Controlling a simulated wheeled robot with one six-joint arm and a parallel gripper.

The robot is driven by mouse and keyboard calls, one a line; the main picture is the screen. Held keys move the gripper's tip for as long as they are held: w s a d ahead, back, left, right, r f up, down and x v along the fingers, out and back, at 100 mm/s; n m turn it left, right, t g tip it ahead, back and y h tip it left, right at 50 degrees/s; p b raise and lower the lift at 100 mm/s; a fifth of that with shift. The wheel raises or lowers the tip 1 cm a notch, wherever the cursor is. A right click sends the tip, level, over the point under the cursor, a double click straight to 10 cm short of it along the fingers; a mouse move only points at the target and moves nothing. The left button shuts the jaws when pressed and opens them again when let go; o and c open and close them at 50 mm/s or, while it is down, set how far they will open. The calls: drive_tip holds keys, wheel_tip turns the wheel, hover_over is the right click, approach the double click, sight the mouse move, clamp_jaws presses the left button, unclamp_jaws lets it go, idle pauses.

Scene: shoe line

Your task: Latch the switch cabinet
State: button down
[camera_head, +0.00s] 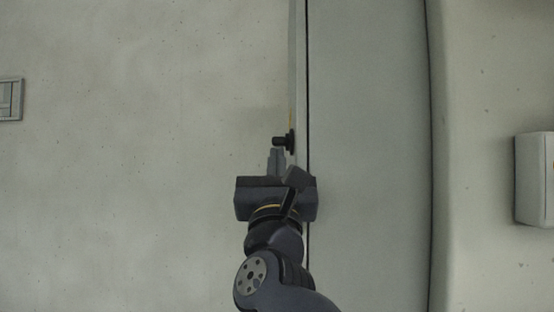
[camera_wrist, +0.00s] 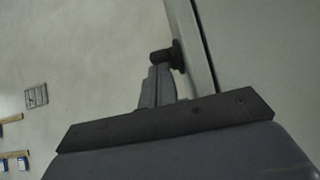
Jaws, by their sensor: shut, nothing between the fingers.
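The switch cabinet (camera_head: 370,150) is a tall grey panel in the middle of the head view, with a dark vertical seam near its left edge. A small black latch knob (camera_head: 281,141) sticks out to the left from that edge. My gripper (camera_head: 276,152) is shut and empty, with its fingertips just below the knob. In the wrist view the knob (camera_wrist: 163,56) is right beyond the tips of my gripper (camera_wrist: 160,70). I cannot tell whether they touch. The cabinet (camera_wrist: 265,60) fills the right of the wrist view.
A pale wall (camera_head: 130,150) lies left of the cabinet, with a small framed panel (camera_head: 10,99) at the far left. A white box (camera_head: 535,178) is on the wall at the right. Blue and white items (camera_wrist: 22,163) show at the lower left of the wrist view.

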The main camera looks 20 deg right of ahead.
drive_tip(key=shift+s+r+g+p, duration=0.25)
drive_tip(key=shift+r+g+p, duration=0.15)
drive_tip(key=shift+g+p, duration=0.5)
drive_tip(key=shift+s+a+r+g+y+p, duration=0.15)
drive_tip(key=shift+r+g+y+p, duration=0.2)
drive_tip(key=shift+p, duration=0.6)
drive_tip(key=shift+r, duration=0.1)
wheel_tip(320, 180, up, 4)
drive_tip(key=shift+r+b, duration=0.1)
drive_tip(key=shift+b, duration=0.2)
idle(1.1)
